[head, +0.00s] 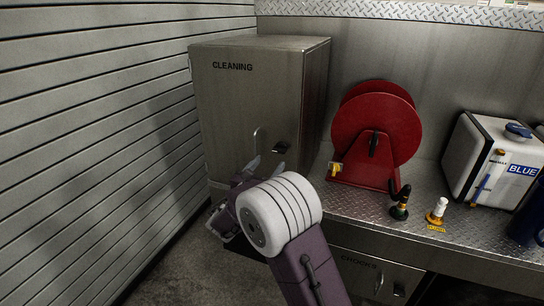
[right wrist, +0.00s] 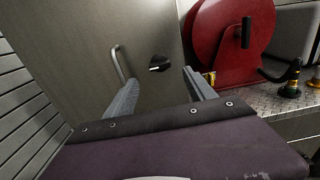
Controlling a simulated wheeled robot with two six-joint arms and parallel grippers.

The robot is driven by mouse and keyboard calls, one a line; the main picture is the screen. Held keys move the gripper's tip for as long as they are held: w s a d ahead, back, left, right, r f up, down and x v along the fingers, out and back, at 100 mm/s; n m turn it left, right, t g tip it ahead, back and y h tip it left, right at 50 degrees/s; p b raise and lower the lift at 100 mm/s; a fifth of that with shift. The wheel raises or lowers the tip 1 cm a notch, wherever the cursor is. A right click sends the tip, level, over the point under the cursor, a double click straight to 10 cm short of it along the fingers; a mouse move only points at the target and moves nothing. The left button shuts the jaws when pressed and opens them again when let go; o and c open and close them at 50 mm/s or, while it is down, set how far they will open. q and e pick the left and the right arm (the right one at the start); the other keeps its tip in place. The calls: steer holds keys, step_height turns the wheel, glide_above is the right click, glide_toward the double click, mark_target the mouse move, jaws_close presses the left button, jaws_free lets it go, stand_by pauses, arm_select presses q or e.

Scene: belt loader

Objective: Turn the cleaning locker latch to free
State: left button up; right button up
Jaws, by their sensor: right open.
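The cleaning locker (head: 235,95) is a tall grey metal box marked CLEANING, standing at the left end of the counter; its door (right wrist: 90,50) fills the left of the right wrist view. Its latch is a small black knob (head: 281,147), which also shows in the right wrist view (right wrist: 159,64). A bar handle (head: 257,137) is left of the latch. My right gripper (head: 265,168) is open and empty, in front of the door and just below the latch. In the right wrist view the latch shows between its fingers (right wrist: 160,90), apart from them. My left gripper is not in view.
A red hose reel (head: 376,130) stands on the diamond-plate counter (head: 350,200) right of the locker. A black-handled valve (head: 400,203), a white-topped fitting (head: 437,212) and a white container marked BLUE (head: 490,160) are farther right. A slatted wall (head: 90,120) lies left.

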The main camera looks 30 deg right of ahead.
mark_target(278, 151)
steer(key=p+x, duration=0.2)
steer(key=x, duration=0.6)
steer(key=shift+d, duration=0.1)
steer(key=shift+w+d, duration=0.3)
steer(key=shift+w, duration=0.15)
steer(key=shift+a, duration=0.1)
